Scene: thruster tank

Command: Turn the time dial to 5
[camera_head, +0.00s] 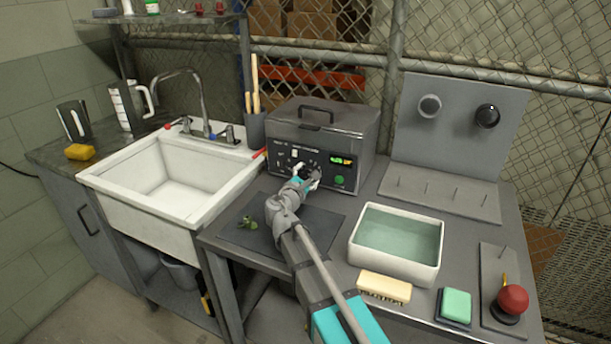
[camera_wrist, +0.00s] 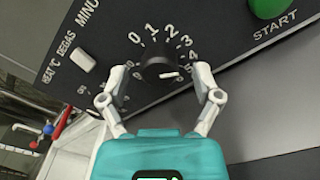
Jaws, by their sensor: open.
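The time dial (camera_wrist: 157,67) is a round black knob with a white pointer mark, on the dark front panel of the grey tank unit (camera_head: 345,125). In the wrist view its numbers run clockwise from 0 at upper left. The white mark points right and slightly down, close to the 5 (camera_wrist: 190,68). My gripper (camera_wrist: 160,72) is open, with one pale finger on each side of the dial; I cannot tell whether either touches it. In the head view my gripper (camera_head: 307,177) is in front of the panel and largely hides the dial.
A green START button (camera_wrist: 268,6) lies right of the dial and a white switch (camera_wrist: 83,62) left of it. A white basin of liquid (camera_head: 360,245), a brush (camera_head: 384,288) and a green sponge (camera_head: 456,305) occupy the bench front. A sink (camera_head: 120,205) stands left.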

